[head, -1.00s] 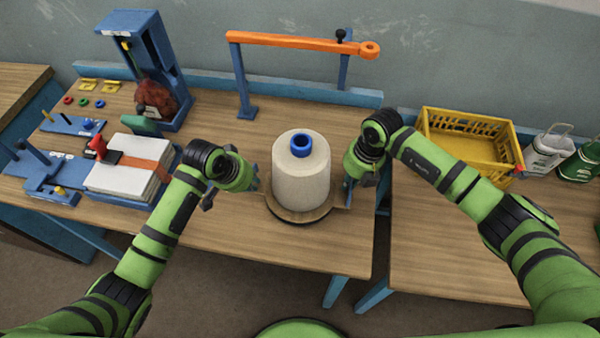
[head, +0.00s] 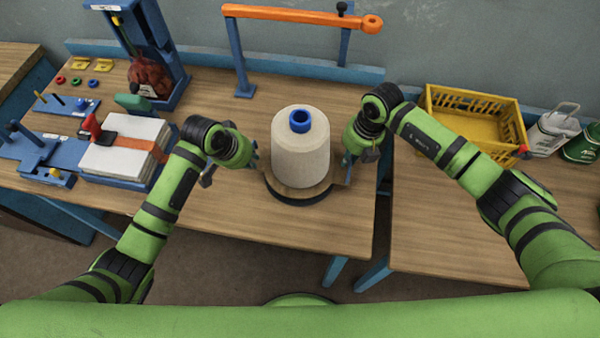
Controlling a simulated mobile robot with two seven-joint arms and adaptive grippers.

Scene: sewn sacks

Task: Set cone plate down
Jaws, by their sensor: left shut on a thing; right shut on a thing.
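The cone plate (head: 322,185) is a round wooden plate carrying a large cream thread cone (head: 300,152) with a blue top (head: 300,121). The cone stands upright on it. My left gripper (head: 257,165) is shut on the plate's left side. My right gripper (head: 346,171) is shut on its right side. The plate is over the front right part of the wooden table (head: 240,205). A dark round shape shows beneath its front edge; I cannot tell whether the plate touches it. The fingertips are small and partly hidden.
An orange bar on blue posts (head: 300,18) stands behind the cone. Blue fixtures and a stack of white sacks (head: 125,148) occupy the table's left. A yellow crate (head: 470,122) sits on the right table, past a gap. Bare wood lies in front of the plate.

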